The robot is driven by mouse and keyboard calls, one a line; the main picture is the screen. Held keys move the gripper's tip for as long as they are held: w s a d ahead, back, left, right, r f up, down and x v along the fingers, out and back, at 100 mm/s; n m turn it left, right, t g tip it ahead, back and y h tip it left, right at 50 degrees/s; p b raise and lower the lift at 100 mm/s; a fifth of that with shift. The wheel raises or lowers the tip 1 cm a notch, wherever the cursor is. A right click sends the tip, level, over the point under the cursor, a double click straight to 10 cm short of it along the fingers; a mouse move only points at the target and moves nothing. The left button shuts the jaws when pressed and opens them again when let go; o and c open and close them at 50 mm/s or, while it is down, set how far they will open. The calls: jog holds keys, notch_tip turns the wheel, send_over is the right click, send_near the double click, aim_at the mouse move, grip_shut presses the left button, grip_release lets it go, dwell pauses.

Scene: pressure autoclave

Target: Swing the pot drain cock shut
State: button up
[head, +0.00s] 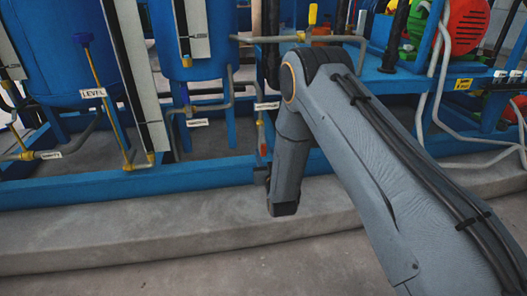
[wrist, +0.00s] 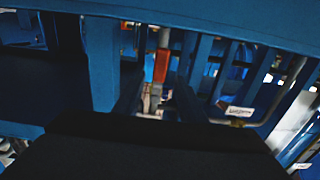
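A cock with a red handle (wrist: 161,66) hangs on a thin upright pipe in the wrist view, above the middle. It is likely the pot drain cock, but I cannot read a tag that says so. In the head view a small red part (head: 263,149) shows below a white tag (head: 267,105), just left of my arm; it may be the same handle.
A blue frame rail (head: 120,191) runs along a concrete plinth (head: 140,230). Blue vessels (head: 195,35), thin pipes and a gauge line tagged LEVEL (head: 93,93) stand left. A green and red pump (head: 465,25) is at the right. The floor in front is clear.

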aim_at(264, 148)
jog(key=shift+b+x, duration=0.95)
jog(key=shift+x, duration=1.65)
grip_shut()
